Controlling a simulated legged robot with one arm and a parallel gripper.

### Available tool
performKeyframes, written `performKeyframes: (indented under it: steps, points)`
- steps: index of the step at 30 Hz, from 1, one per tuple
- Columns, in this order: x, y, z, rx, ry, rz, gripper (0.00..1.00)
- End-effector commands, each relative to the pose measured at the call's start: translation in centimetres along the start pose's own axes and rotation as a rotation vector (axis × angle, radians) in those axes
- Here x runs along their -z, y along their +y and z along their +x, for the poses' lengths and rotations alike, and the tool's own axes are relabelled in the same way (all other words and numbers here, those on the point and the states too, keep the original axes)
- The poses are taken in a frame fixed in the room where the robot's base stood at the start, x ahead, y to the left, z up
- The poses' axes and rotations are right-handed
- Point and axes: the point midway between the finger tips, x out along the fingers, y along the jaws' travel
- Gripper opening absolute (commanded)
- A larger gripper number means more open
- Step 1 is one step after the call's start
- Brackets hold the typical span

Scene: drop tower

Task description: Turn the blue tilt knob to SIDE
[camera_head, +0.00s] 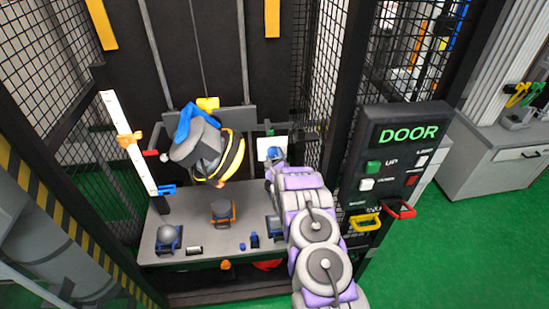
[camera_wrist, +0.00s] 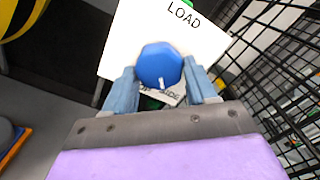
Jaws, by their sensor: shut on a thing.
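The blue tilt knob (camera_wrist: 160,64) sits on a white panel (camera_wrist: 207,42) marked LOAD at the top. A white pointer mark shows on the knob's lower edge in the wrist view. A partly covered label (camera_wrist: 165,95) below it seems to end in SIDE. My gripper (camera_wrist: 162,80) has a finger on either side of the knob and is shut on it. In the head view, my gripper (camera_head: 272,164) reaches the white panel (camera_head: 269,142) at the back right of the bench, and the knob is hidden there. I cannot tell exactly which label the mark meets.
A black and yellow device with a blue part (camera_head: 205,145) hangs left of my arm. The grey bench (camera_head: 200,232) bears several small fixtures. A black DOOR panel (camera_head: 395,150) with buttons stands right of my arm. Wire mesh (camera_wrist: 275,55) is close on the right.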

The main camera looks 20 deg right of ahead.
Motion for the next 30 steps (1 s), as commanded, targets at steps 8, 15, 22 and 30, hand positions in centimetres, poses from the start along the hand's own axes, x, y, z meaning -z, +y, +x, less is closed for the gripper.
performKeyframes:
  steps: [8,15,22,30]
  points:
    - [0.8,0.4,-0.3,-0.009,0.016,0.000,0.26]
    - [0.4,0.2,-0.3,-0.006,0.009,0.000,0.77]
    - [0.2,0.1,-0.2,-0.003,0.004,0.000,0.80]
    - [0.1,0.0,-1.5,-0.002,0.003,-0.001,0.80]
